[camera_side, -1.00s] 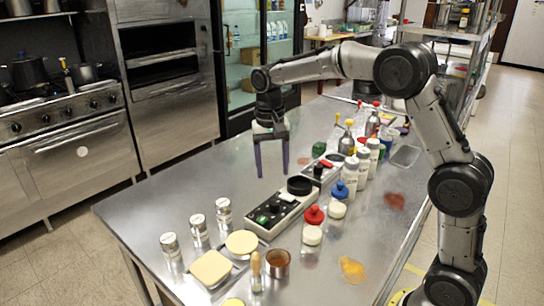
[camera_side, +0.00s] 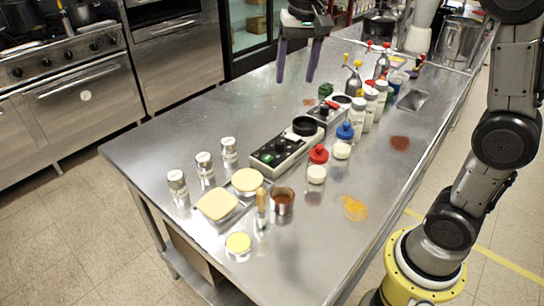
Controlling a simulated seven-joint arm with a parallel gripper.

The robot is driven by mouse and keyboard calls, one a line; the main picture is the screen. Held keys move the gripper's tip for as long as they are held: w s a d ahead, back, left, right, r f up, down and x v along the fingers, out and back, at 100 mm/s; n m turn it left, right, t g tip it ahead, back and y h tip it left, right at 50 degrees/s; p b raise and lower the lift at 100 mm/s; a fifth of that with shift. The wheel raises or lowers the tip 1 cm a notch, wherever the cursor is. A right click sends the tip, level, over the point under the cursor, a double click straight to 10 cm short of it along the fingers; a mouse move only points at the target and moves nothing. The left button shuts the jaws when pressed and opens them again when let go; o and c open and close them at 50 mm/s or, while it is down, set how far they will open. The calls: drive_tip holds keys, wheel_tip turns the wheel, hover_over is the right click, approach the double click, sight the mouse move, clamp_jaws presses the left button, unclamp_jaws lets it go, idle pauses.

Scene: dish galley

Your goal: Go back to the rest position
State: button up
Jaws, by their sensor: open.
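My gripper (camera_side: 296,80) hangs over the far left part of the steel table (camera_side: 190,150), fingers pointing down. Its two purple fingers are apart with nothing between them. The fingertips look clear of the nearest table items. The upper part of my arm runs out of the top of the picture, so part of it is hidden.
Below the gripper stand a control box (camera_side: 283,147), a red-capped bottle (camera_side: 317,165), a blue-capped bottle (camera_side: 343,141) and several white bottles. Metal shakers (camera_side: 178,186) and yellow blocks (camera_side: 217,205) sit at the near left. The table's left strip is bare.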

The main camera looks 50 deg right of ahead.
drive_tip(key=s+a+r+n+t, duration=0.1)
drive_tip(key=s+r, duration=0.1)
drive_tip(key=s, duration=0.5)
drive_tip(key=s+a+f+n+t, duration=0.1)
drive_tip(key=s+f+n, duration=0.2)
drive_tip(key=s, duration=0.4)
drive_tip(key=s+f+n+t, duration=0.1)
drive_tip(key=s+f+n, duration=0.2)
drive_tip(key=s+f, duration=0.3)
drive_tip(key=shift+s+a+f+n+t, duration=0.3)
drive_tip(key=shift+s+a+n+t, duration=0.1)
drive_tip(key=shift+s, duration=0.65)
